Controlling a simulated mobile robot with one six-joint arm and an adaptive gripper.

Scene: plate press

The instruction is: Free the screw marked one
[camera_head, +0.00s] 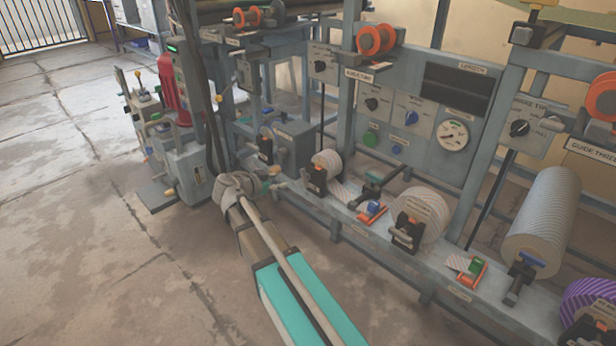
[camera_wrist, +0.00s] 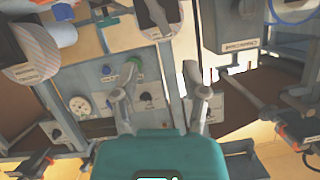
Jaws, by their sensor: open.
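No screw marked one can be picked out in either view; the printed labels are too small to read surely. In the wrist view my gripper (camera_wrist: 162,92) is open, its two grey fingers apart with nothing between them. Beyond the fingers is a grey control panel (camera_wrist: 170,75) with small knobs. In the head view my teal arm reaches from the bottom to the front of the machine bench, and its grey wrist end is beside the grey box (camera_head: 297,146). My fingertips cannot be made out clearly there.
The bench carries striped rolls (camera_head: 420,212) with black clamps, and a large roll (camera_head: 545,218) at right. The panel has a round gauge (camera_head: 452,135). A red machine (camera_head: 172,88) stands at left. In the wrist view a thin lever (camera_wrist: 246,91) lies right of my fingers. Open floor (camera_head: 70,230) is at left.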

